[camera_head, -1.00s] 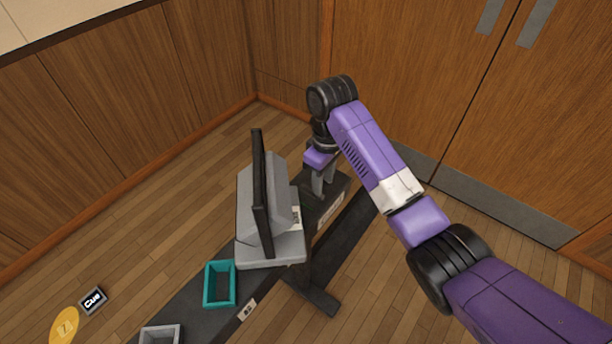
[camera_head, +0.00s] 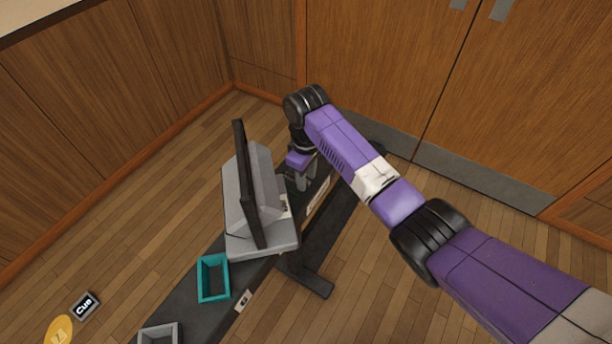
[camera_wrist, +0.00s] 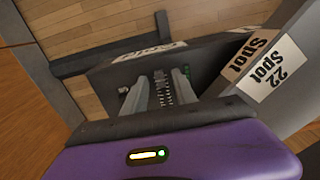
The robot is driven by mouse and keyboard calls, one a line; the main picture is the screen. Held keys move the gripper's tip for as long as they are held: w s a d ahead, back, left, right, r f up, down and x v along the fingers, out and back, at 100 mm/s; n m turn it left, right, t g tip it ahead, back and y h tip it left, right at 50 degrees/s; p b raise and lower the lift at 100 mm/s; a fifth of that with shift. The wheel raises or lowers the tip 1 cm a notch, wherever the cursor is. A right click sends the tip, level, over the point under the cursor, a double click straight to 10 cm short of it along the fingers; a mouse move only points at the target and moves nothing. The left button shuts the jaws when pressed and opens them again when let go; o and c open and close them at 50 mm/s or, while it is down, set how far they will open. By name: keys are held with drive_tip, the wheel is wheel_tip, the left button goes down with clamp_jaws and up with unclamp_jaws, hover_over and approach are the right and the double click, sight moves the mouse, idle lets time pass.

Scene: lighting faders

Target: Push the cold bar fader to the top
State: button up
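My gripper (camera_head: 304,180) points down at the far end of the dark bench, just beyond the grey console. In the wrist view the two grey fingers (camera_wrist: 163,92) stand apart with a gap between them. A dark ribbed strip (camera_wrist: 162,86) shows in that gap; I cannot tell whether it is part of the fader. A small green piece (camera_wrist: 187,72) is beside the right finger and a small pale knob (camera_wrist: 123,90) is left of the left finger. An upside-down label (camera_wrist: 150,51) on the bench edge is hard to read. The fader's cap and position cannot be made out.
The grey console with a raised dark screen (camera_head: 250,190) stands close beside my gripper. Its "Spot" and "22 Spot" labels (camera_wrist: 273,68) show in the wrist view. A teal open box (camera_head: 213,278) and a grey one (camera_head: 160,334) are nearer on the bench.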

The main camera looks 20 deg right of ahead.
clamp_jaws()
idle(1.4)
